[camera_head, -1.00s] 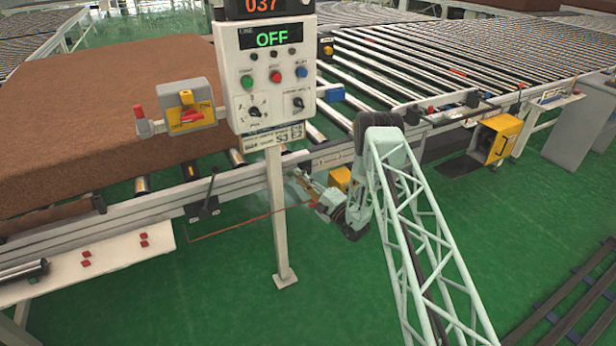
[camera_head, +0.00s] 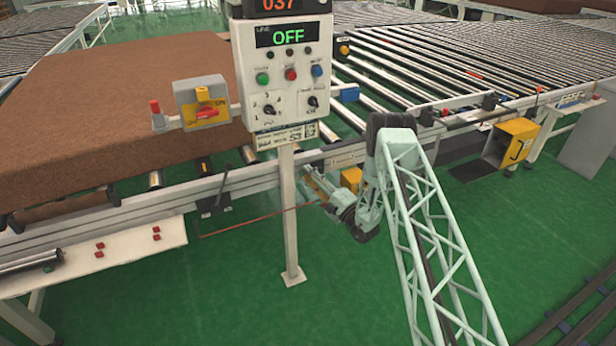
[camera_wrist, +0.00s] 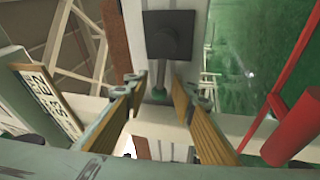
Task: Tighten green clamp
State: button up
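My gripper (camera_head: 313,178) is low at the conveyor's front rail, just right of the control panel's post. It also shows in the wrist view (camera_wrist: 171,87), where its two tan-padded fingers stand apart with nothing held between them. Beyond the fingertips is a dark square plate (camera_wrist: 168,35) on a pale surface. A red cylinder (camera_wrist: 297,128) with a red bar lies right of the fingers, close to the camera. I cannot tell what part this is.
The control panel (camera_head: 285,75), reading OFF, stands on a white post (camera_head: 289,220) beside my gripper. A brown mattress block (camera_head: 110,120) lies on the left rollers. A yellow block (camera_head: 351,178) is right of my gripper. A thin red rod (camera_head: 255,222) runs low before the rail. Green floor is open in front.

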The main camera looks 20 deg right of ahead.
jog(key=v, duration=1.2)
dwell(0.3)
dwell(0.4)
